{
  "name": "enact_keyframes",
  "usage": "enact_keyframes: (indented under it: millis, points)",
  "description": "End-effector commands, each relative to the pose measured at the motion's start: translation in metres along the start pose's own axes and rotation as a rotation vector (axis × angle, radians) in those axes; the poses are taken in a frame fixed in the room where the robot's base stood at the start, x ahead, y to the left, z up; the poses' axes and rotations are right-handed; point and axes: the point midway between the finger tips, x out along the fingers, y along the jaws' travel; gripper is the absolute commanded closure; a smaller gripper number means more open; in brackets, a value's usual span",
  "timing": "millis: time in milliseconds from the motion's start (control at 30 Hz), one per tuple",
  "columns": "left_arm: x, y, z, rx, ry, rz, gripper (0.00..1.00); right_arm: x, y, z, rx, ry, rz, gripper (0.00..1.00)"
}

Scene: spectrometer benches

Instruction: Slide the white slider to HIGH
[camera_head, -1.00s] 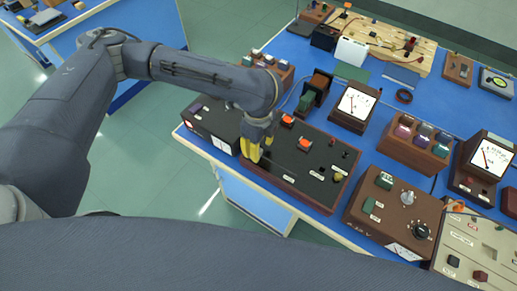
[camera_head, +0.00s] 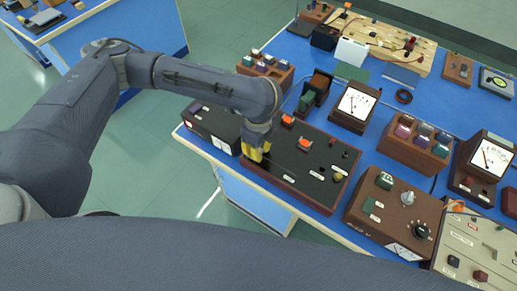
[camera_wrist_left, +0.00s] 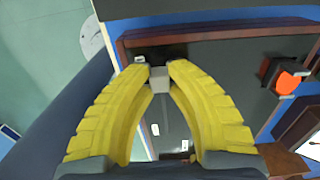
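The black panel (camera_head: 308,186) with a brown wooden rim lies at the front edge of the blue bench. In the left wrist view, the white slider (camera_wrist_left: 158,78) shows as a small pale block at one end of a narrow groove, with small white labels nearby. My left gripper (camera_head: 255,155), with yellow fingers, is down at the panel's left part. In the wrist view its fingertips (camera_wrist_left: 159,70) close in on both sides of the slider and seem to touch it. The label text is too small to read. In the head view the fingers hide the slider. My right gripper is not in view.
An orange button (camera_wrist_left: 288,82) sits on the panel right of the fingers in the wrist view. A dark box (camera_head: 213,126) stands left of the panel, and a brown box with knobs (camera_head: 392,214) stands to its right. A meter (camera_head: 356,104) stands behind.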

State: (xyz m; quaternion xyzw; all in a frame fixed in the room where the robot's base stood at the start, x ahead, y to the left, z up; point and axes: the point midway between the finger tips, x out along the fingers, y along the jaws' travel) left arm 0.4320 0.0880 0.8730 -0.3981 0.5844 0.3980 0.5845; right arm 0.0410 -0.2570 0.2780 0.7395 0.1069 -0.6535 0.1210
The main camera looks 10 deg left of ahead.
Motion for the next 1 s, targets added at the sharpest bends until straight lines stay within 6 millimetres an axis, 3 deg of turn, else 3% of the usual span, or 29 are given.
enact_keyframes:
  millis: [467,1000]
  points:
    - [0.000,-0.001,-0.004,0.002,0.000,-0.001,1.00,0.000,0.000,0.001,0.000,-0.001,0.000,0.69]
    - [-0.001,-0.002,-0.098,0.005,-0.001,-0.003,1.00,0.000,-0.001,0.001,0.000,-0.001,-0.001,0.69]
